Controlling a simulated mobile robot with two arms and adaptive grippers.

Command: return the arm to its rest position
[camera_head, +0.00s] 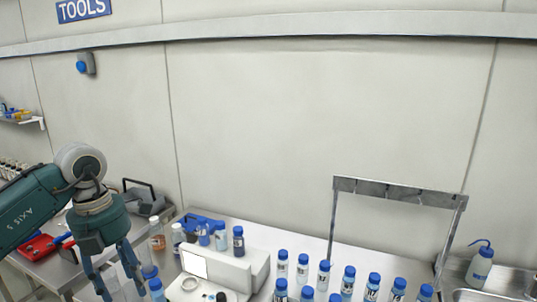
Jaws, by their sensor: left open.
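My left arm (35,208) comes in from the left edge, with its teal links bent at the wrist. My left gripper (118,287) points downward at the lower left and is open. Its fingers are spread, with no object seen held between them. Blue-capped bottles (156,288) show close beside and behind the fingers. The fingertips are near the bottom edge, so their height above the bench is hard to tell. My right gripper is not in view.
A white instrument (235,265) stands right of the gripper. Several blue-capped bottles (349,279) stand before a metal frame (400,190). A wash bottle (480,266) stands by the sink at right. A red tray (38,247) lies behind my arm.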

